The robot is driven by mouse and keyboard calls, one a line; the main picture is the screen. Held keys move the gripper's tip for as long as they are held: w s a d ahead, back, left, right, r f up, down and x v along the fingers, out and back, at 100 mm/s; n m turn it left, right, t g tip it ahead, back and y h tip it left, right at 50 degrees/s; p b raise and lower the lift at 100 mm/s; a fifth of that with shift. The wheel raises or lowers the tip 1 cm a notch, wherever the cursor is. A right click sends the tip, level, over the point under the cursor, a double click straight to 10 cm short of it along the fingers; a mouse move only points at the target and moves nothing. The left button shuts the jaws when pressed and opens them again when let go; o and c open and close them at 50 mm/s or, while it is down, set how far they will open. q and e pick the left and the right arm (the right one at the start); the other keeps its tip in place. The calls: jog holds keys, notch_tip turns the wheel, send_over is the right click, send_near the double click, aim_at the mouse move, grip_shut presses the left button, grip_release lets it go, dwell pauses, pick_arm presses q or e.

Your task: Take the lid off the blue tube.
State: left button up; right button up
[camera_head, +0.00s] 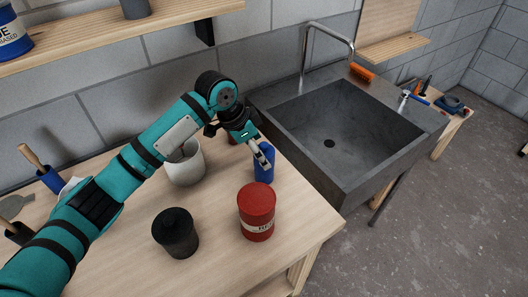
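The blue tube (265,174) stands upright on the wooden workbench, close to the sink's left edge. My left gripper (262,158) reaches down to the tube's upper part from the upper left. One finger shows in front of the tube's left side; the other finger is hidden. I cannot tell whether the fingers press on the tube or just stand around it. The tube's top is partly covered by the gripper, so I cannot make out its lid clearly. My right gripper is not in view.
A red labelled can (257,210) stands in front of the tube, and a black canister (176,233) stands front left. A white pot (185,168) is left of the gripper, under my arm. The grey sink (345,125) adjoins on the right. A shelf (110,37) hangs above.

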pick_arm(q)
jog(key=p+x, duration=0.1)
jog(key=x, duration=0.3)
jog(key=shift+w, duration=0.15)
jog(key=c, duration=1)
